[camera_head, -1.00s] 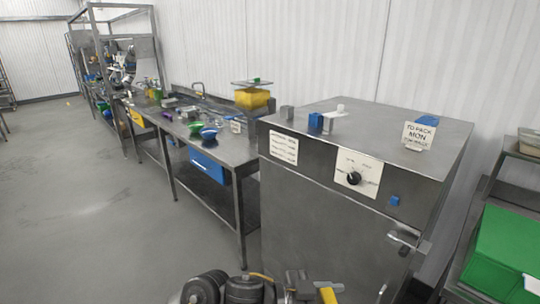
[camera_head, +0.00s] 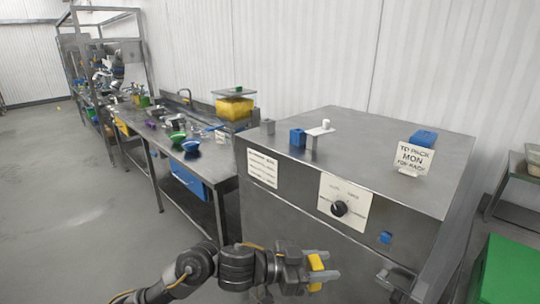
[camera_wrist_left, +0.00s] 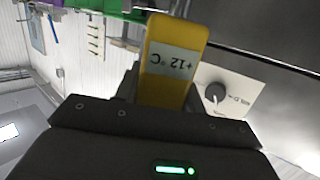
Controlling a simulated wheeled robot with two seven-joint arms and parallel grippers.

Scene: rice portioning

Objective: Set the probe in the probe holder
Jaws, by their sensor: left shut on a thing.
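My left gripper (camera_head: 322,270) is shut on a yellow probe (camera_head: 316,262) in front of the steel cabinet, below the level of its top. In the left wrist view the yellow probe (camera_wrist_left: 172,50) carries a white label reading "+12 °C". The probe's lower part is hidden there by my gripper. I cannot tell which of these is the probe holder. My right gripper is not in view.
The steel cabinet (camera_head: 400,178) has a black dial (camera_head: 339,208), a blue button (camera_head: 385,238) and a door handle on its front. A sign card (camera_head: 411,157) and a blue item (camera_head: 424,138) stand on top. A green bin (camera_head: 508,270) stands at the right. The cabinet top's middle is clear.

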